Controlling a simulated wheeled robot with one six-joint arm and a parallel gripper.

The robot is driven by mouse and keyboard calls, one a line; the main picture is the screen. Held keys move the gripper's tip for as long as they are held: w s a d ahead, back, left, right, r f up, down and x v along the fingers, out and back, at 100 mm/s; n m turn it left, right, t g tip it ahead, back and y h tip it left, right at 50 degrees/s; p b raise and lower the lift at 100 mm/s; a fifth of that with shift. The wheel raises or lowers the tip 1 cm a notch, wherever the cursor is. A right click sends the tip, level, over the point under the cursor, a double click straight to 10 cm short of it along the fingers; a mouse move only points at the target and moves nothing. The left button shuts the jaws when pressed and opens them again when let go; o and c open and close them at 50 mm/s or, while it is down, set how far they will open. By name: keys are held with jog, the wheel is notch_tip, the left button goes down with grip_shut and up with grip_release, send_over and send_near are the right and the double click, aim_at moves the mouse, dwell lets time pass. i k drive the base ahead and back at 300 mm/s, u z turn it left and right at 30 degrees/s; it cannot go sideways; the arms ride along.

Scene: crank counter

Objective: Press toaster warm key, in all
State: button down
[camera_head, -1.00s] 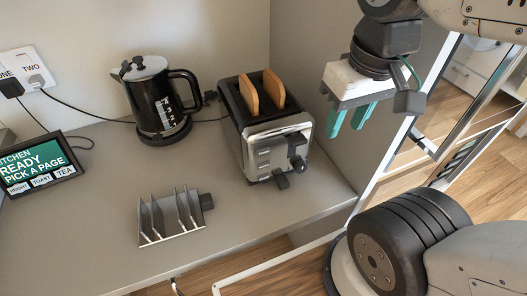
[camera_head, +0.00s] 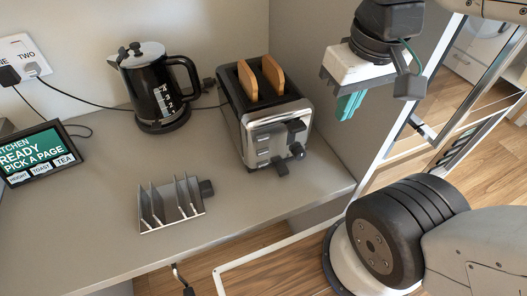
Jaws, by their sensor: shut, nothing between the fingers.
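The toaster (camera_head: 247,128) is silver and black and stands on the counter, with two slices of bread (camera_head: 272,74) upright in its slots. Its front faces the lower right and carries a column of small keys (camera_head: 263,150), a black lever, a round knob (camera_head: 297,150) and a black tab (camera_head: 282,167) low down. The key labels are too small to read, so I cannot tell which is warm. My gripper (camera_head: 349,106) has green fingers, shut and empty. In the picture it is to the right of the toaster, apart from it.
A black kettle (camera_head: 152,100) stands left of the toaster. A metal toast rack (camera_head: 171,204) lies on the counter in front. A screen (camera_head: 38,153) at the left reads "READY PICK A PAGE", with a "TOAST" box. A side wall rises right of the toaster.

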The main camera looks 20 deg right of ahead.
aim_at(265, 152)
jog(key=u, duration=0.05)
jog(key=k, duration=0.5)
jog(key=z, duration=0.75)
jog(key=k, duration=0.75)
jog(key=u, duration=0.7)
